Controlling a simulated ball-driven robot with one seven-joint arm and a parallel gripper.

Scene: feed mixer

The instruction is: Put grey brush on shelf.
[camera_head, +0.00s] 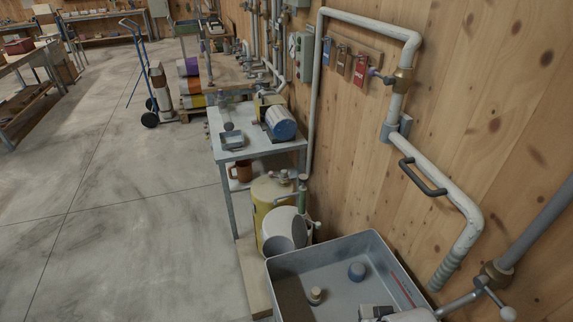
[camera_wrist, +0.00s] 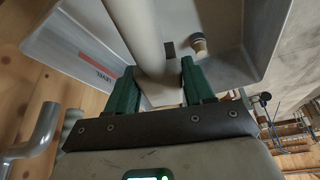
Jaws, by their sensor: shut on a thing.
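My gripper shows in the wrist view (camera_wrist: 158,88), its two green fingers shut on a pale grey thing with a thick round shaft. I take it to be the grey brush (camera_wrist: 148,45); its bristles cannot be made out. It is held over the grey tub (camera_wrist: 235,75), whose wall also shows in the head view (camera_head: 295,268). In the head view the gripper is not clearly visible. A metal stand left of the pipes has a top shelf (camera_head: 262,146) with a blue motor and a grey box on it, and a lower shelf with a brown mug.
A yellow drum (camera_head: 268,192) and white bucket (camera_head: 280,225) stand between tub and stand. Pipes (camera_head: 440,180) run along the wooden wall at right. The floor at left is open.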

